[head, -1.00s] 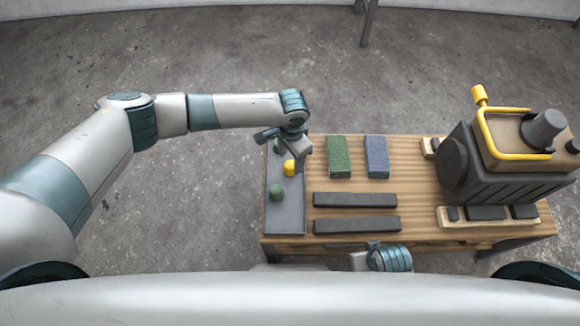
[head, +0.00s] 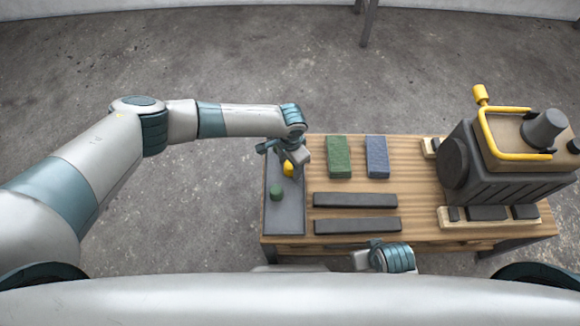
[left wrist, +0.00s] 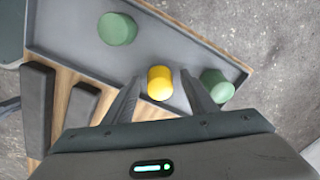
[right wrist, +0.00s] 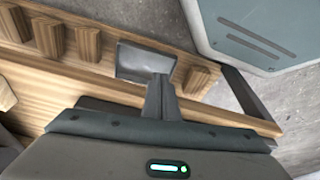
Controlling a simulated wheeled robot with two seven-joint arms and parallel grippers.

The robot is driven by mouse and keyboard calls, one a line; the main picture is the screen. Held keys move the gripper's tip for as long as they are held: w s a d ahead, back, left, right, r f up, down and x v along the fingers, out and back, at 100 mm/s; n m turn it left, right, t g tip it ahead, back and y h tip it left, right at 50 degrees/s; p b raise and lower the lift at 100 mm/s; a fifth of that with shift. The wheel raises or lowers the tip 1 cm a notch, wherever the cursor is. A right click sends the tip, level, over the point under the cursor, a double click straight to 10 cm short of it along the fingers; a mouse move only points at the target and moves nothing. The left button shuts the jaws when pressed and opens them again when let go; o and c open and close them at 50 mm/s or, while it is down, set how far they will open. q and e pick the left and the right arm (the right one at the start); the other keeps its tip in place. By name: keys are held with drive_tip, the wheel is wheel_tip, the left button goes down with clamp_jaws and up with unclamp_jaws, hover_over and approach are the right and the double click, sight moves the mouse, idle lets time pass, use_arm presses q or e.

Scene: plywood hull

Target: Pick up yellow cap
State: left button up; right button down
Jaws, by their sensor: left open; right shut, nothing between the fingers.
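The yellow cap (head: 288,169) stands on the grey tray (head: 287,217) at the left end of the table, partly hidden by my left gripper in the head view. In the left wrist view the yellow cap (left wrist: 160,83) shows between the two open fingers of my left gripper (left wrist: 160,90), with a gap on each side. One green cap (left wrist: 117,29) stands to its left there, and another green cap (left wrist: 217,86) stands just outside the right finger. My right gripper (right wrist: 160,85) is shut and empty, low near the table's front edge.
A green block (head: 339,157) and a blue block (head: 377,157) lie right of the tray. Two dark bars (head: 355,199) lie in front of them. A dark machine with a yellow handle (head: 505,155) stands at the table's right end.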

drive_tip(key=shift+s+f, duration=0.1)
drive_tip(key=shift+s, duration=0.25)
use_arm(q)
drive_tip(key=c, duration=1.1)
drive_tip(key=shift+c, duration=0.2)
drive_tip(key=shift+r, duration=0.1)
use_arm(e)
drive_tip(key=shift+w, duration=0.1)
